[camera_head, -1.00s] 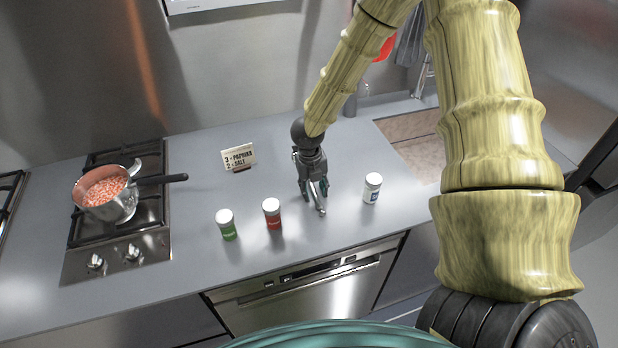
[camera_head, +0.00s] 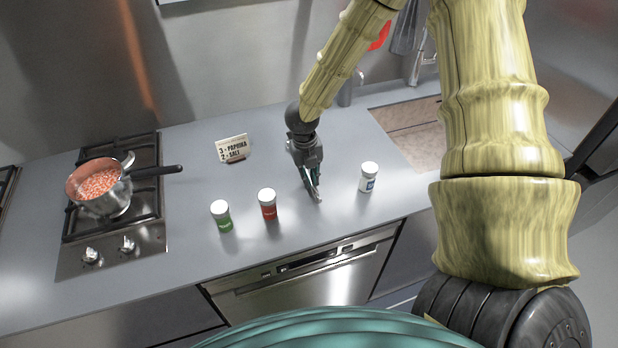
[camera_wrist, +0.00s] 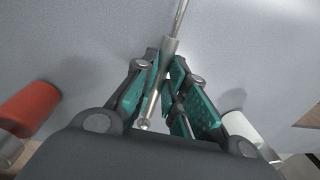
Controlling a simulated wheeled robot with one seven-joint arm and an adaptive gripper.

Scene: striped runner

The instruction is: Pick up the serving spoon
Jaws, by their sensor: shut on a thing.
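The serving spoon (camera_wrist: 178,24) is a thin metal utensil. In the wrist view its thicker handle runs between my fingers and its thin shaft goes out past the top edge. My gripper (camera_head: 315,187), also in the wrist view (camera_wrist: 164,66), is shut on the handle, with teal pads on both sides. In the head view the gripper points down at the counter between the red-labelled jar and the white-and-blue jar, and mostly hides the spoon. The spoon's bowl is not visible. I cannot tell whether the spoon touches the counter.
A green jar (camera_head: 222,218) and a red jar (camera_head: 268,206) stand left of my gripper. A white-and-blue jar (camera_head: 368,178) stands close on the right. A saucepan (camera_head: 103,190) sits on the stove at left. A recipe card (camera_head: 232,147) stands behind. The sink (camera_head: 415,140) is at right.

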